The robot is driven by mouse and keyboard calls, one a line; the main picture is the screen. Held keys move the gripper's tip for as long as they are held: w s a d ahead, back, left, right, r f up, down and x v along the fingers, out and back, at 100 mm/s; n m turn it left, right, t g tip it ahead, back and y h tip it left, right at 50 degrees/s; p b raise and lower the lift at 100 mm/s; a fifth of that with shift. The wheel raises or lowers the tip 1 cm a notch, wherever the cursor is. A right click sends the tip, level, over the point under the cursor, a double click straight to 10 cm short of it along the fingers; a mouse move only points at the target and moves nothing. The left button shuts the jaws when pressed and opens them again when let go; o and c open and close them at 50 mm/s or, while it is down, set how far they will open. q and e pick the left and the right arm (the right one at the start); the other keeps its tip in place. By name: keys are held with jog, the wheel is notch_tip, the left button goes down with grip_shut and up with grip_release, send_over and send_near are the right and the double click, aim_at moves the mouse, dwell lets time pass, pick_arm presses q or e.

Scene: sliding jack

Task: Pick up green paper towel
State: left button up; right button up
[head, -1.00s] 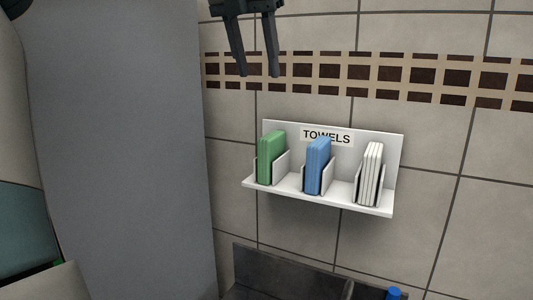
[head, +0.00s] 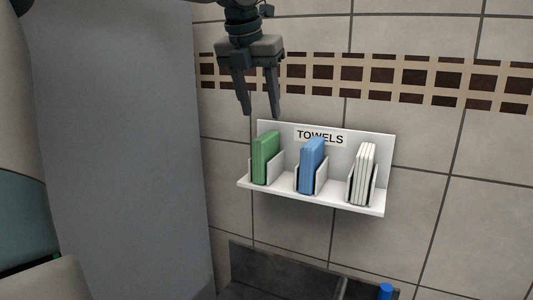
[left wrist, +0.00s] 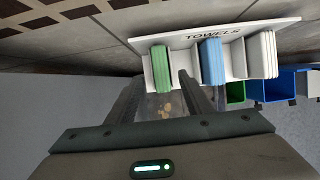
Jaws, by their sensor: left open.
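The green paper towel (head: 266,158) stands upright in the left slot of the white wall shelf (head: 312,200) marked TOWELS. In the left wrist view the green towel (left wrist: 161,68) shows just beyond my fingers. My left gripper (head: 262,115) is open and empty, pointing down just above the green towel. In the left wrist view its two fingers (left wrist: 160,98) are spread below the towel in the picture. I see no contact. My right gripper is not in view.
A blue towel (head: 312,165) and a white towel (head: 362,174) stand in the slots to the right. A large grey panel (head: 125,150) rises on the left. A dark basin (head: 275,270) and a blue-topped item (head: 386,291) are below. Coloured bins (left wrist: 275,88) show in the left wrist view.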

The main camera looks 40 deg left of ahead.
aim_at(265, 136)
pick_arm(q)
jog(key=shift+x, duration=1.4)
jog(key=shift+p, duration=0.35)
jog(key=shift+w+f+p, duration=0.1)
jog(key=shift+f+p, duration=0.45)
jog(key=shift+f, duration=0.05)
jog(key=p+x, duration=0.1)
jog(key=x, duration=0.2)
jog(key=shift+d+f, duration=0.1)
jog(key=shift+f+p, duration=0.35)
jog(key=shift+f, duration=0.15)
jog(key=shift+f+b, duration=0.2)
jog(key=shift+b, duration=0.45)
